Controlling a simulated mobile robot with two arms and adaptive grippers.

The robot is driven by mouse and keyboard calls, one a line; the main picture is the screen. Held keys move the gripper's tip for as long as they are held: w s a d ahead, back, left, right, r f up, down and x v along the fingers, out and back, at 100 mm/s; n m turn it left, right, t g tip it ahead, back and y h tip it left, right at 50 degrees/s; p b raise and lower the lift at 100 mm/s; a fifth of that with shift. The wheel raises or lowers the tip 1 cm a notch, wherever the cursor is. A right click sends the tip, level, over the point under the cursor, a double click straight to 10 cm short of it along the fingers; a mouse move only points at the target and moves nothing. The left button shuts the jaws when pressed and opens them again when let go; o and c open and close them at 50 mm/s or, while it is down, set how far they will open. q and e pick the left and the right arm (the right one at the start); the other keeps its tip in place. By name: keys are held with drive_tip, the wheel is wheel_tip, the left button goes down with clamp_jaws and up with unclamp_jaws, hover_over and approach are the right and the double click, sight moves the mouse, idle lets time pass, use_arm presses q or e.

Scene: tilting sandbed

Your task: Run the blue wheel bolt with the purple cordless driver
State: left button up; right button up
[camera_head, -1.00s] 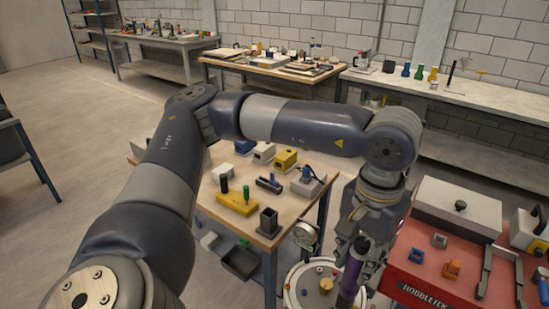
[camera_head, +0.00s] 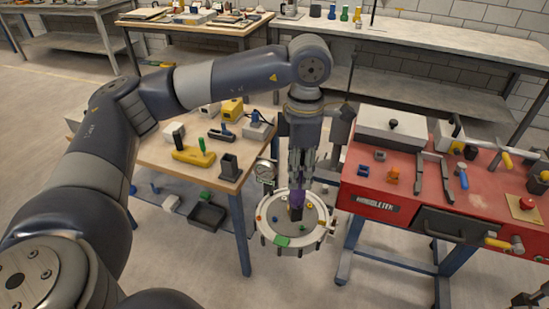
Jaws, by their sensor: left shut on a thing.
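My left gripper (camera_head: 300,183) points down and is shut on the purple cordless driver (camera_head: 298,199). Little of the driver shows below the fingers; its dark lower end is over the round white wheel (camera_head: 266,234). Whether the driver touches a bolt cannot be made out. The wheel has small coloured parts on its face, among them orange, yellow and green ones. I cannot pick out the blue wheel bolt with certainty; the gripper and driver cover part of the wheel. A dark part (camera_head: 526,300) at the lower right corner may be my right gripper, cut off by the frame.
A wooden table (camera_head: 165,152) with blocks and a dial gauge (camera_head: 265,171) at its edge stand left of the wheel. A red bench (camera_head: 400,190) with clamps and a grey lidded box (camera_head: 392,130) stands right. Open floor lies in front.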

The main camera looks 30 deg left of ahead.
use_arm(q)
drive_tip(key=w+a+f+n, duration=0.2)
drive_tip(key=a+n, duration=0.2)
drive_tip(key=n, duration=1.1)
drive_tip(key=w+a+f+n, duration=0.3)
drive_tip(key=a+n, duration=0.2)
drive_tip(key=n, duration=1)
drive_tip(key=shift+a+f, duration=0.2)
drive_tip(key=shift+a, duration=0.1)
use_arm(e)
drive_tip(key=shift+s+a, duration=0.15)
drive_tip(key=shift+s, duration=0.45)
use_arm(q)
wheel_tip(320, 180, down, 6)
drive_tip(key=b, duration=0.3)
drive_tip(key=shift+r, duration=0.2)
use_arm(e)
wheel_tip(320, 180, down, 4)
drive_tip(key=shift+r, duration=0.35)
